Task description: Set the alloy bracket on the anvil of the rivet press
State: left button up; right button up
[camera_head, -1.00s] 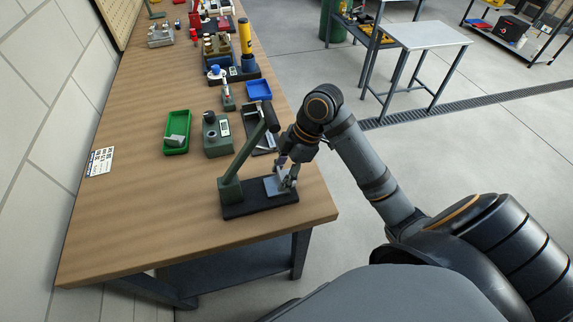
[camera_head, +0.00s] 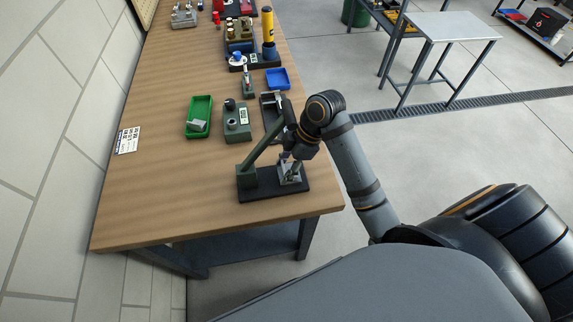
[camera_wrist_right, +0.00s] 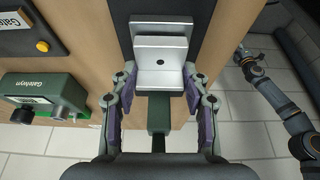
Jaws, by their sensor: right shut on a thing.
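The rivet press, with a green post and lever (camera_head: 262,150) on a black base (camera_head: 268,190), stands near the table's front right corner. My right gripper (camera_head: 290,173) is at the right part of the base. It is shut on the silver, stepped alloy bracket (camera_wrist_right: 160,52), which shows between the purple finger pads (camera_wrist_right: 160,95) in the wrist view. The bracket is over the black base. The anvil is hidden, and I cannot tell whether the bracket touches it. My left gripper (camera_wrist_right: 243,55) shows small at the right of the wrist view; its opening is unclear.
A printed card (camera_head: 127,140) lies at left. The table's front left (camera_head: 160,205) is clear.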

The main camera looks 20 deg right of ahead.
jog(key=o, duration=1.2)
jog(key=shift+d+r, duration=0.15)
jog(key=shift+r, duration=0.15)
jog(key=v, duration=1.1)
jog(key=shift+s+r, duration=0.1)
jog(key=shift+r, duration=0.1)
